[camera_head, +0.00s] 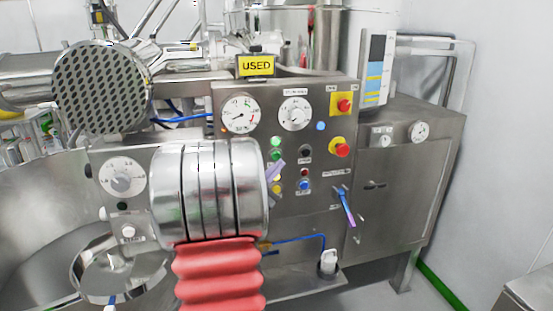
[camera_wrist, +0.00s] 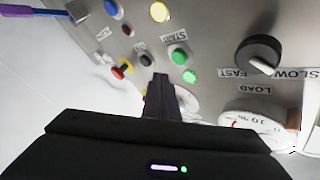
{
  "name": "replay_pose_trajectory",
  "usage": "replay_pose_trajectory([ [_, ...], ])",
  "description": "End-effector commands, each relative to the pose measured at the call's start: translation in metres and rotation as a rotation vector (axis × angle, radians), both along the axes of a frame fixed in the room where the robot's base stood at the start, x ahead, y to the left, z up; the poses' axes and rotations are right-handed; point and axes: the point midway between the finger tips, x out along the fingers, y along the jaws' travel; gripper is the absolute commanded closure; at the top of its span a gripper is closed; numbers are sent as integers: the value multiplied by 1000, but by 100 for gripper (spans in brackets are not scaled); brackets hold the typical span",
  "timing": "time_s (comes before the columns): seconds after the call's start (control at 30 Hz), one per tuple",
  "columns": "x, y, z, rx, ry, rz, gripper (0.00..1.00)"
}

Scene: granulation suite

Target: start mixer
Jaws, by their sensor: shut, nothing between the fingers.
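The mixer's metal control panel (camera_head: 325,130) faces me in the head view, with green buttons (camera_head: 276,142) left of centre. In the wrist view the panel is upside down. A green button (camera_wrist: 178,55) sits by the label START, and a second green one (camera_wrist: 190,77) is close to it. My gripper (camera_wrist: 162,82) is shut and empty. Its dark fingertips point at the panel just beside the green buttons; I cannot tell whether they touch it.
A ribbed silver cylinder (camera_head: 205,185) with red bellows (camera_head: 218,275) covers the panel's left part. A blue-purple handle (camera_head: 346,208) sticks out lower right. A red stop button (camera_wrist: 121,71), a SLOW/FAST knob (camera_wrist: 260,52) and a LOAD dial (camera_wrist: 255,118) flank the fingers.

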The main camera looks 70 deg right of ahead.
Motion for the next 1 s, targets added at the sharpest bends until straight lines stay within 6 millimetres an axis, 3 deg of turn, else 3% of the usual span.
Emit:
replay_pose_trajectory([
  [0.3,-10,16,0,1,0,-1,100],
  [0.77,-10,16,0,-1,0,0,100],
  [0.87,-4,17,8,-12,-1,15,100],
  [1.0,18,19,39,-59,-3,67,100],
])
